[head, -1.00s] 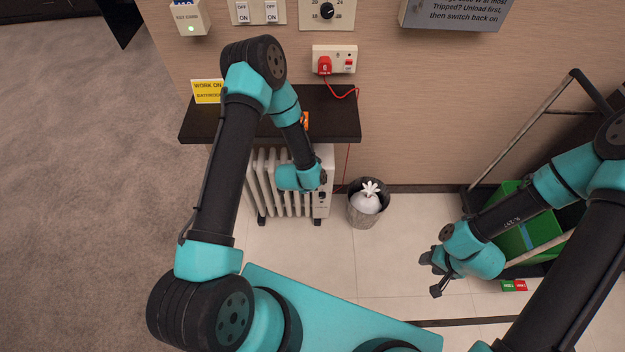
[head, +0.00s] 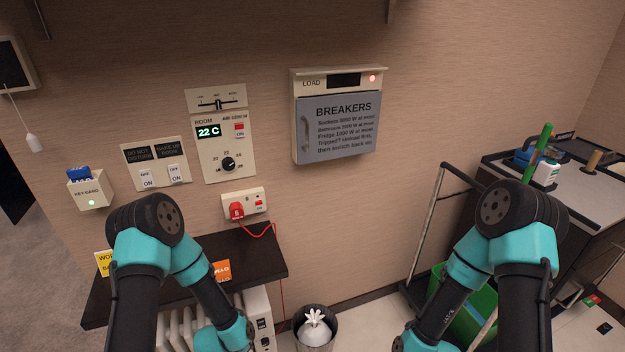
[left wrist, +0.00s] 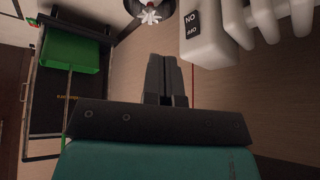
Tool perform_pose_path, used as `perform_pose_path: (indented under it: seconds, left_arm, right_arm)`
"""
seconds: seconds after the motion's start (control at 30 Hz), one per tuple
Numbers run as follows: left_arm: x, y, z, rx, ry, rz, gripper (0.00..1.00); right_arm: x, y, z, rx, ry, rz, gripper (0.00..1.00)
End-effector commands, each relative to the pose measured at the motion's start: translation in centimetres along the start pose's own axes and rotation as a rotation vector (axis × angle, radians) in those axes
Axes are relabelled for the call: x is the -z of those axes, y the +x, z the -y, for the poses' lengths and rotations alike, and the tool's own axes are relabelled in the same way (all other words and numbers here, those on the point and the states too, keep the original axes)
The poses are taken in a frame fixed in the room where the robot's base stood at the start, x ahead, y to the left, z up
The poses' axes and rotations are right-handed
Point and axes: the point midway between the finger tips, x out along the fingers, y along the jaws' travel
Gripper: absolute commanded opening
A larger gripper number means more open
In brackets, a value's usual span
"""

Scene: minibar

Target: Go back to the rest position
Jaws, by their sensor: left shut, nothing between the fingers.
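My left gripper (left wrist: 166,76) shows in the left wrist view with its two fingers together and nothing between them. It points down past the white heater (left wrist: 215,35) and the bin. In the head view, the left arm hangs in front of the dark shelf, and its fingers are below the frame's edge. My right arm comes in at the lower right of the head view, bent down in front of the cart. Its gripper fingers are cut off by the bottom edge.
The dark shelf (head: 262,254) juts from the wall above the white heater (head: 258,312). A bin (head: 330,332) with a white bag stands on the floor. A cart (head: 598,172) with a green crate (head: 478,310) is at right. The breaker box (head: 337,125) hangs on the wall.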

Motion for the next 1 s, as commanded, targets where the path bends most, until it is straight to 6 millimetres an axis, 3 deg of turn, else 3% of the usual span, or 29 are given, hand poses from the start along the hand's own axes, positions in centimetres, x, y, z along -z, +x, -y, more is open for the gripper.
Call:
perform_pose_path:
  seconds: [0.3, 0.5, 1.0]
  left_arm:
    - [-4.0, -6.1, -4.4, -0.129, -0.538, 0.178, 0.0]
    - [-5.9, -9.3, -6.7, -0.157, -0.806, 0.292, 0.0]
    - [-6.5, -10.2, -7.3, -0.159, -0.89, 0.331, 0.0]
  right_arm:
    - [0.0, 0.0, 0.0, 0.0, 0.0, 0.0, 0.43]
    - [0.0, 0.0, 0.0, 0.0, 0.0, 0.0, 0.43]
    - [0.0, 0.0, 0.0, 0.0, 0.0, 0.0, 0.43]
